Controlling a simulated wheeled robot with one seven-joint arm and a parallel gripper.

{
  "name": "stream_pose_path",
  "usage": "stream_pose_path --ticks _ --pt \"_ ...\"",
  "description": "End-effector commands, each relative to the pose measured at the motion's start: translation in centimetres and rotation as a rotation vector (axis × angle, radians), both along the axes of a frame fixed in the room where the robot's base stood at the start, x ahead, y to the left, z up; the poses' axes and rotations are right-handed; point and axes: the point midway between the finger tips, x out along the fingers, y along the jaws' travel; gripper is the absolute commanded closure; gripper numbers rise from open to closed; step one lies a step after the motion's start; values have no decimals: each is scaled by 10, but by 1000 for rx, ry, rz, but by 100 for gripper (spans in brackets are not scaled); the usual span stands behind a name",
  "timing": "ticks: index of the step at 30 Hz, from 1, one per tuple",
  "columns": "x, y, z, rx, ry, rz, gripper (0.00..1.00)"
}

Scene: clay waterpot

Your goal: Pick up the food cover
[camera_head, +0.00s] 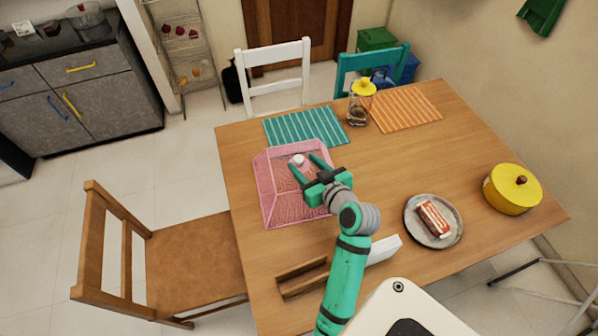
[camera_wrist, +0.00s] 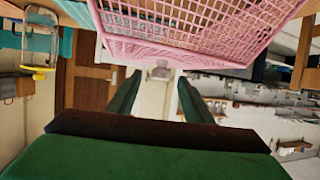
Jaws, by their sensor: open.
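The food cover (camera_head: 270,190) is a pink mesh dome with a white knob (camera_head: 299,159) on top, standing on the wooden table. In the wrist view, the pink mesh (camera_wrist: 190,28) fills the top of the picture and the pale knob (camera_wrist: 160,72) shows below it. My gripper (camera_head: 303,161) is open over the cover, with its fingertips near the knob. In the wrist view, the knob appears between the two green fingers of my gripper (camera_wrist: 157,77), at about their tips, with space on both sides. I cannot tell whether either finger touches it.
On the table (camera_head: 400,165) are a teal mat (camera_head: 305,127), an orange mat (camera_head: 405,108), a glass jar with a yellow top (camera_head: 358,108), a plate (camera_head: 450,239) with a packet, a yellow pot (camera_head: 513,190) and a wooden tray (camera_head: 303,279). Chairs stand around it.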

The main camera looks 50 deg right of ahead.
Motion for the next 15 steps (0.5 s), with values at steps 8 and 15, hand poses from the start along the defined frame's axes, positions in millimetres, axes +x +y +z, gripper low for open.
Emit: stream_pose_path --ticks 8,15 --pt "36 -8 -13 1 0 14 54" --pt "38 -12 -14 0 0 6 54"
